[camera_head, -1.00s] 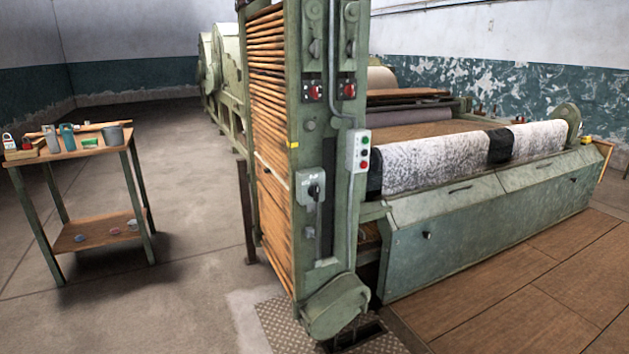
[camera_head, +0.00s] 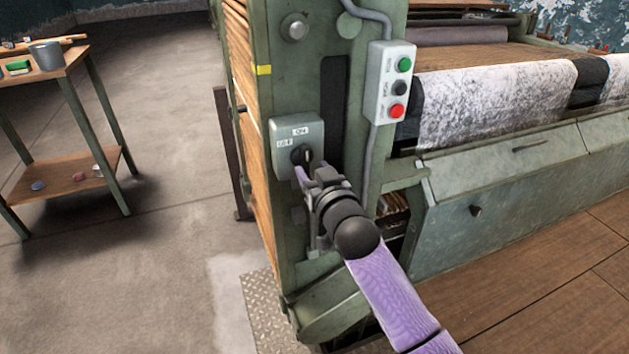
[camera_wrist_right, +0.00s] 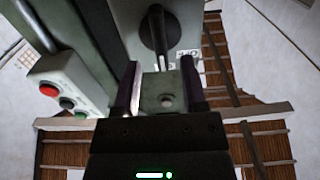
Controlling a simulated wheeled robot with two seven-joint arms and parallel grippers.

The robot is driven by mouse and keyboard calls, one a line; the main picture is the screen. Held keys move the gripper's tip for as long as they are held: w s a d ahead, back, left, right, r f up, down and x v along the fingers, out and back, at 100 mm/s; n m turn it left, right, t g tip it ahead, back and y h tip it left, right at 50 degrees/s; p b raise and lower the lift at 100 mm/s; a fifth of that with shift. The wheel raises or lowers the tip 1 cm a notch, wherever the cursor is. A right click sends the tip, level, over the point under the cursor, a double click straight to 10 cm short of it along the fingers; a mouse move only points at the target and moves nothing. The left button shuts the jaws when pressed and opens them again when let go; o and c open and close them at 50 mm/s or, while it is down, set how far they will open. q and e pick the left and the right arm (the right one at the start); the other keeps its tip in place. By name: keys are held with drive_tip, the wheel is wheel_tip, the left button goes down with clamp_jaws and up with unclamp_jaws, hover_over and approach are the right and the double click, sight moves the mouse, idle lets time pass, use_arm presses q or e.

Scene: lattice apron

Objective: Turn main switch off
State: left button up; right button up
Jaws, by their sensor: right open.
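The main switch is a grey box (camera_head: 284,160) on the green machine frame, with an ON label at its top and an OFF label at its left. Its black rotary handle (camera_head: 302,154) appears roughly upright, toward ON. My right gripper (camera_head: 312,172) is open just in front of the handle, partly hiding the box's lower right. In the right wrist view the black handle (camera_wrist_right: 158,32) lies between the two open fingers (camera_wrist_right: 162,75); the fingers stand apart on either side of it. I cannot tell whether either touches it. My left gripper is not in view.
A button box (camera_head: 391,83) with green, black and red buttons sits right of the switch; it also shows in the wrist view (camera_wrist_right: 65,90). A wooden table (camera_head: 65,66) with a bucket stands at left. The floor between table and machine is clear.

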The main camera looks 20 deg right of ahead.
sight(304, 160)
drive_tip(key=shift+w+f+b, duration=0.15)
drive_tip(key=shift+w, duration=0.35)
drive_tip(key=shift+w+f+b, duration=0.15)
drive_tip(key=shift+w, duration=0.35)
drive_tip(key=shift+w+a+r, duration=0.1)
drive_tip(key=shift+w+r, duration=0.25)
drive_tip(key=shift+w, duration=0.1)
clamp_jaws()
